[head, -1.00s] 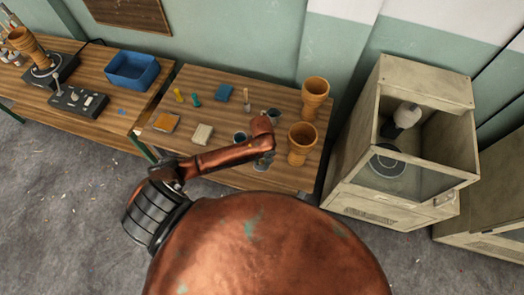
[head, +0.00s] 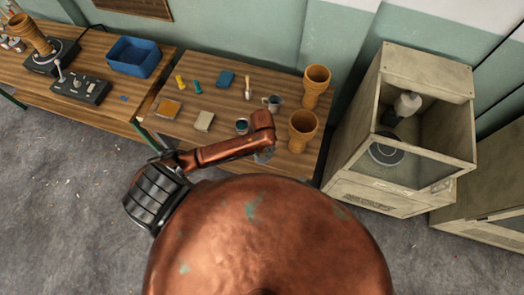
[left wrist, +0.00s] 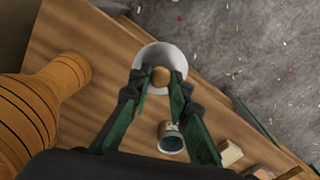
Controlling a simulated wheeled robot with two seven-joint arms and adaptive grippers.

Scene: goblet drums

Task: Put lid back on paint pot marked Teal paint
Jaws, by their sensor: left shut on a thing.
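My left gripper (left wrist: 160,82) is shut on the round wooden knob (left wrist: 161,76) of a pale grey-white lid (left wrist: 148,57), held above the wooden table. In the head view this gripper (head: 264,156) is small and partly hidden by my arm. An open paint pot (left wrist: 171,140) with dark teal paint and a label stands on the table, below and apart from the lid; the label is too small to read. It also shows in the head view (head: 242,126), just left of my arm. A second small pot (head: 273,102) stands behind it. My right gripper is not in view.
Two goblet drums (head: 316,85) (head: 302,130) stand at the table's right side. A brush (head: 248,86), a blue block (head: 226,79), a pale block (head: 204,121) and an orange pad (head: 168,108) lie on the table. A booth (head: 415,80) stands to the right.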

